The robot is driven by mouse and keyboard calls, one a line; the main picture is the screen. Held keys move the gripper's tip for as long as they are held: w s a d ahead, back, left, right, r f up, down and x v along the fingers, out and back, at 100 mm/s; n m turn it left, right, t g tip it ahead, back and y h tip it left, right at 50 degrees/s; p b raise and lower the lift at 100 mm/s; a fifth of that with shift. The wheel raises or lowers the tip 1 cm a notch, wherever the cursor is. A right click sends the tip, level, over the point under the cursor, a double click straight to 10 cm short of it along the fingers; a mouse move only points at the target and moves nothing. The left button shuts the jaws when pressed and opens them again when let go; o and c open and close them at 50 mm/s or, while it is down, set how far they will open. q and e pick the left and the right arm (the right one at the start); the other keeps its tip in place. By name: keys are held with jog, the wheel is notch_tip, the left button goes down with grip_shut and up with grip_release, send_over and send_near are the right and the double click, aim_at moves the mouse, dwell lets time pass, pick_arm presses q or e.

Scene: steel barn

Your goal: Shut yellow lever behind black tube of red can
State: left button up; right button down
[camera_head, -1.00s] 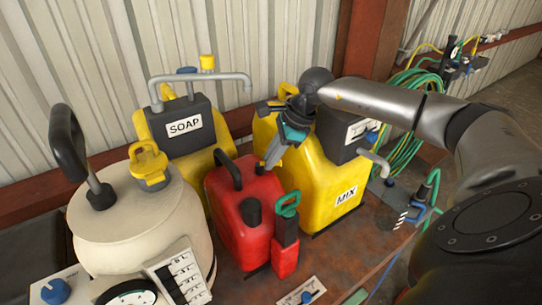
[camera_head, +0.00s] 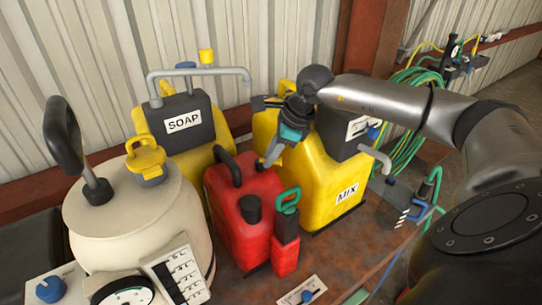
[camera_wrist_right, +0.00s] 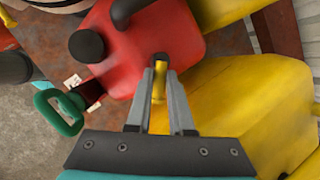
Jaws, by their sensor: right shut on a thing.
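The red can (camera_head: 236,208) stands on the bench, with a black arched handle tube (camera_head: 227,166) on top and a black cap (camera_head: 250,208) at its front. My right gripper (camera_head: 270,158) reaches down behind the can's right rear corner. In the right wrist view the red can (camera_wrist_right: 150,45) lies beyond the fingers. My right gripper's fingers (camera_wrist_right: 160,85) are shut on a small yellow lever (camera_wrist_right: 159,68) at the can's edge. In the head view the gripper hides this lever. My left gripper is out of view.
The yellow MIX can (camera_head: 325,190) is close beside my right gripper. The SOAP can (camera_head: 180,140) with a grey pipe stands behind. A cream tank (camera_head: 135,225) is at left. A green-handled red part (camera_head: 286,238) stands in front of the red can.

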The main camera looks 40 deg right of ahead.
jog(key=m+h+b, duration=0.1)
jog(key=m+b, duration=0.1)
jog(key=a+m+h+b, duration=0.1)
jog(key=m+b, duration=0.1)
jog(key=m, duration=0.1)
jog(key=shift+s+a, duration=0.15)
jog(key=shift+a, duration=0.05)
jog(key=m, duration=0.1)
jog(key=m+h+b, duration=0.1)
jog(key=m, duration=0.1)
jog(key=shift+a, duration=0.25)
jog(key=shift+a+m+h+b, duration=0.15)
jog(key=shift+m+h, duration=0.15)
jog(key=shift+m, duration=0.3)
jog(key=shift+a+m+h+b, duration=0.15)
jog(key=shift+m+h, duration=0.15)
jog(key=shift+m, duration=0.3)
jog(key=shift+r, duration=0.1)
jog(key=c, duration=0.8)
grip_release()
